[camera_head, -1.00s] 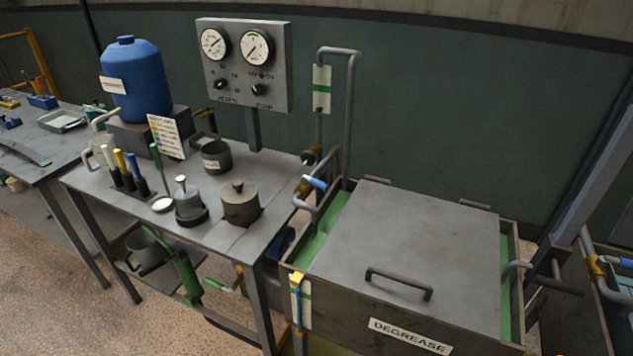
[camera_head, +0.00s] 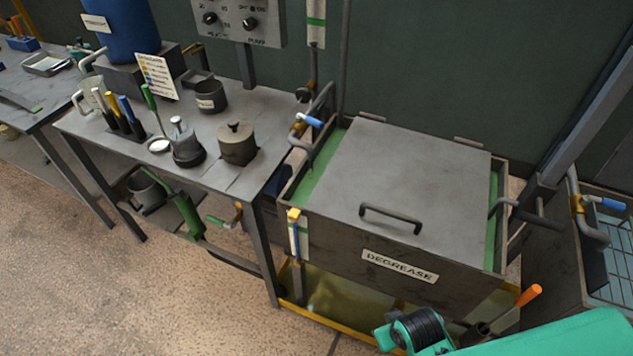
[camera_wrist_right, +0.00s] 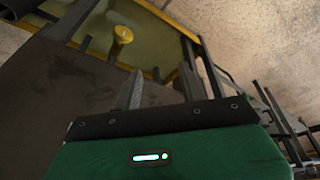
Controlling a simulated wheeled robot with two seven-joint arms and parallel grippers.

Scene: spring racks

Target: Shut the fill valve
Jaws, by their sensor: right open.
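A blue-handled valve (camera_head: 308,120) sits on the grey fill pipe at the left rear corner of the DEGREASE tank (camera_head: 345,240). Its lever points to the lower right, across the pipe. Another blue-handled valve (camera_head: 603,202) is on a pipe over the tank at the far right. The frames do not label which one is the fill valve. My right arm, teal, is at the bottom right in the head view, well apart from both. In the right wrist view, my right gripper (camera_wrist_right: 160,88) is open and empty, low near a dark tank wall. My left gripper is out of view.
A grey lid (camera_head: 410,170) with a handle covers the DEGREASE tank. A yellow-topped gauge (camera_head: 295,235) is on its front left. An orange-tipped handle (camera_head: 530,295) is near my right arm. A crowded bench (camera_head: 235,185) stands left. The floor in front is open.

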